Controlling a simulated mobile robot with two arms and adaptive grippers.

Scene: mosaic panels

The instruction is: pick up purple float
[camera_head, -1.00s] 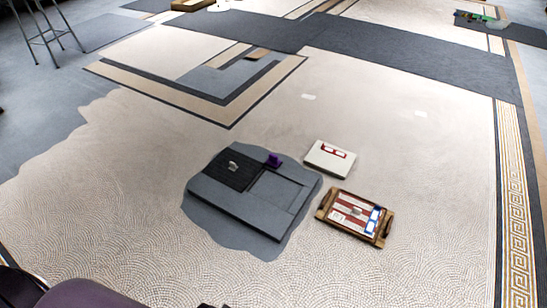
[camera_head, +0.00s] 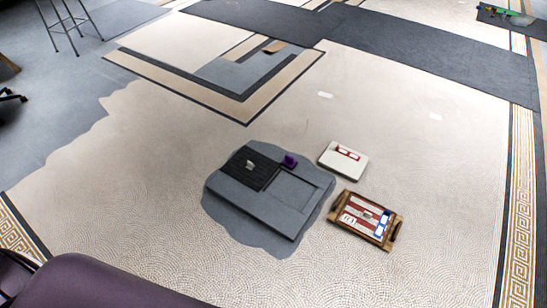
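A small purple float (camera_head: 289,161) rests at the far edge of a grey square panel (camera_head: 252,205) on the mosaic floor. It is right of a dark ridged square (camera_head: 252,168) that carries a small whitish piece (camera_head: 250,164). The float's exact shape is too small to tell. No gripper shows in the head view.
A white box (camera_head: 343,160) with red-edged labels and a wooden tray (camera_head: 365,218) with striped contents and handles lie right of the panel. A dark purple padded surface (camera_head: 95,285) fills the lower left. A metal-legged stool (camera_head: 68,25) stands far left.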

